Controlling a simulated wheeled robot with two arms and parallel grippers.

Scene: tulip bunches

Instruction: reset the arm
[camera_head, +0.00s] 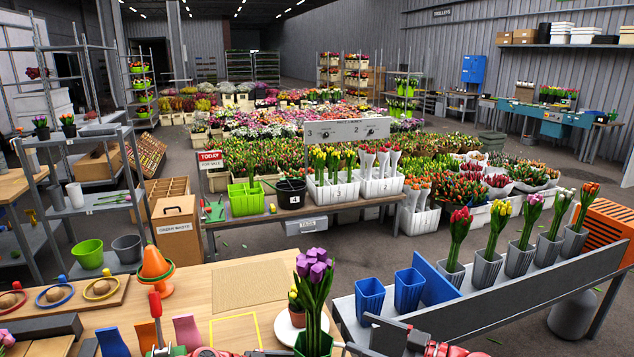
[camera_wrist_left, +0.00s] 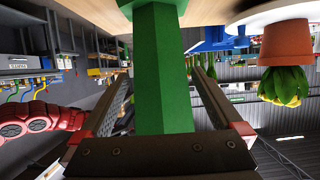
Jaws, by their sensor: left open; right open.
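A green vase (camera_head: 314,344) with purple tulips (camera_head: 314,275) stands at the front edge of the wooden table (camera_head: 190,285). In the left wrist view the green vase (camera_wrist_left: 163,75) rises between the two fingers of my left gripper (camera_wrist_left: 166,85), which is open with gaps on both sides. In the head view only a little of my left arm shows at the bottom edge. My right gripper (camera_head: 362,334) is open and empty at the bottom, just right of the vase.
A small terracotta pot (camera_wrist_left: 287,42) with a plant stands beside the vase on a white saucer (camera_head: 287,331). Blue cups (camera_head: 370,298) and grey cups of tulips line the bench at right. A yellow outlined square (camera_head: 235,330) is clear.

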